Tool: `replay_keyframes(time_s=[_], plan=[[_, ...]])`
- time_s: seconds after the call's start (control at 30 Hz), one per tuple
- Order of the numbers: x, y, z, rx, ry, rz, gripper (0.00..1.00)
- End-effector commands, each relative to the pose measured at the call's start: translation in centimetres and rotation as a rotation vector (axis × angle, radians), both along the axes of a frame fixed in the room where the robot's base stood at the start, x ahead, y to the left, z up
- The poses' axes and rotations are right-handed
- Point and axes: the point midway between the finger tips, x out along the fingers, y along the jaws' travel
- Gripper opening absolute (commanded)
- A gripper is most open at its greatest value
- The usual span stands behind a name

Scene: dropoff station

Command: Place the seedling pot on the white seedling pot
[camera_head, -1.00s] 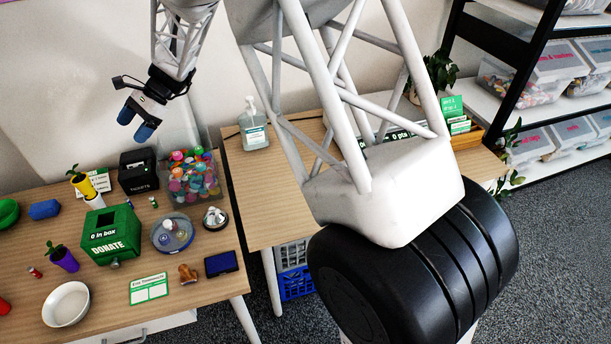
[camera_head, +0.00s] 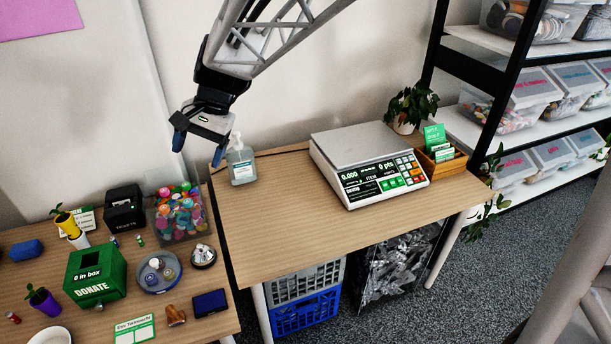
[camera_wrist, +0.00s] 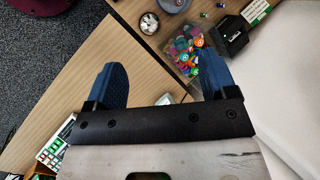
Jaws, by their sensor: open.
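A yellow pot with a seedling (camera_head: 67,225) is at the left of the head view, on the left table. A white pot-like thing (camera_head: 80,241) shows just below it, partly hidden; I cannot tell whether the yellow pot rests on it or leans beside it. A purple pot with a seedling (camera_head: 44,302) stands nearer the front left. My gripper (camera_head: 200,144) is open and empty, raised to the right of all these pots, by the sanitizer bottle. Its blue fingers are apart in the wrist view (camera_wrist: 165,78), where I make out no seedling pot.
A green donation box (camera_head: 95,275), black ticket box (camera_head: 124,207) and clear bin of colourful balls (camera_head: 179,212) crowd the left table. A sanitizer bottle (camera_head: 241,165) and a scale (camera_head: 368,165) stand on the right table, whose front is clear.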

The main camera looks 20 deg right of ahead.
Motion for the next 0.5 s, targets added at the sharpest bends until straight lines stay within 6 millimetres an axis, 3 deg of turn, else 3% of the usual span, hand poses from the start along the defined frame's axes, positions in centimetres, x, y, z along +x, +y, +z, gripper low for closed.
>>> replay_keyframes(time_s=[0.5], plan=[[-11.8, -9.2, 1.1, -0.212, -0.219, 0.170, 0.78]])
